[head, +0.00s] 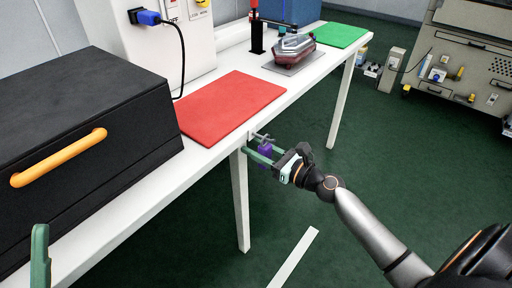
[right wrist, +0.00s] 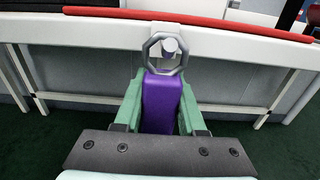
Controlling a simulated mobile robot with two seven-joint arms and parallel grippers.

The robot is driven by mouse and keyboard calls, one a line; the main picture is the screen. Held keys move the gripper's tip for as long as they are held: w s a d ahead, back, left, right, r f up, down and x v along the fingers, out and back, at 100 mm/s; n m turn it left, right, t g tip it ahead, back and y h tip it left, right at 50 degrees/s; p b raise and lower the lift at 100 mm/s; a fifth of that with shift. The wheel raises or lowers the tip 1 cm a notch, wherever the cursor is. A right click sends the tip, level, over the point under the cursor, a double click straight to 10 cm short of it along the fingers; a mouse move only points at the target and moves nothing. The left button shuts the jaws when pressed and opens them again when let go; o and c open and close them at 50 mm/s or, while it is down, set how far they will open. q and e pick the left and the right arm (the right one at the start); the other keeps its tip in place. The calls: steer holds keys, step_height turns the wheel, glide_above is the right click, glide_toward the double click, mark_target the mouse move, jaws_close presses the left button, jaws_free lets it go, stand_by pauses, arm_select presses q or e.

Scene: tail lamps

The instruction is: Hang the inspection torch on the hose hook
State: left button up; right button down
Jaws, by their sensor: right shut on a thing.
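The inspection torch is purple with a grey ring on top; in the right wrist view the torch (right wrist: 161,102) stands upright between the green fingers of my right gripper (right wrist: 160,110). The pale round end of the hose hook (right wrist: 170,46) shows inside the torch's ring, at the table's front edge. I cannot tell whether the ring is around the hook or only in front of it. In the head view my right gripper (head: 264,154) is shut on the torch (head: 265,149) just outside the table edge. One green finger of my left gripper (head: 40,258) shows at the lower left; its opening is hidden.
A red mat (head: 232,105) lies on the white table above the hook. A black case (head: 75,130) with an orange handle stands at the left. A tail lamp (head: 294,46) and a green mat (head: 332,36) are farther back. The green floor before the table is mostly clear.

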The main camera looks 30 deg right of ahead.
steer(key=shift+c, duration=2.1)
jaws_free()
steer(key=v, duration=1.2)
steer(key=shift+s, duration=0.25)
steer(key=shift+d, duration=0.15)
